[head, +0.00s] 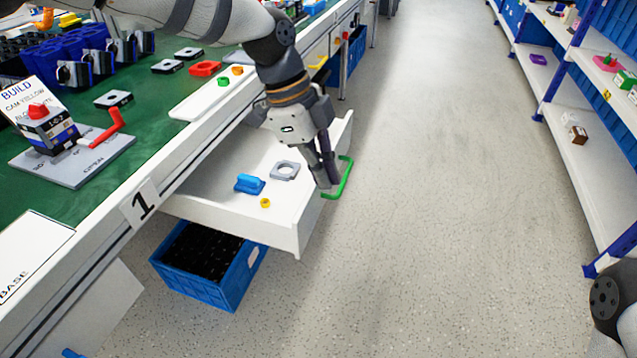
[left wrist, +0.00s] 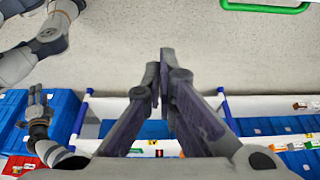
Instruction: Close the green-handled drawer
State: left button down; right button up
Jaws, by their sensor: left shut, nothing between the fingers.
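The white drawer (head: 285,222) stands pulled out from under the workbench. Its green handle (head: 345,178) is on the outer front face; it also shows at the top right edge of the left wrist view (left wrist: 265,6). My left gripper (head: 329,182) is shut and empty, pointing down by the drawer front, close beside the handle. In the head view I cannot tell whether it touches the handle. In the left wrist view its fingertips (left wrist: 160,65) are together, apart from the handle. My right gripper (left wrist: 37,92) appears small at the left there; its jaw state is unclear.
The drawer holds a grey ring part (head: 286,170), a blue part (head: 249,184) and a small yellow piece (head: 265,203). A blue crate (head: 232,287) stands below it. The green bench (head: 150,135) is left, shelves (head: 585,150) right, with clear floor (head: 440,200) between.

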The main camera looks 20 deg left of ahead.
pick_arm(q)
notch_tip(320, 180, down, 7)
jog(key=a, duration=0.1)
jog(key=shift+a+f, duration=0.2)
dwell(0.5)
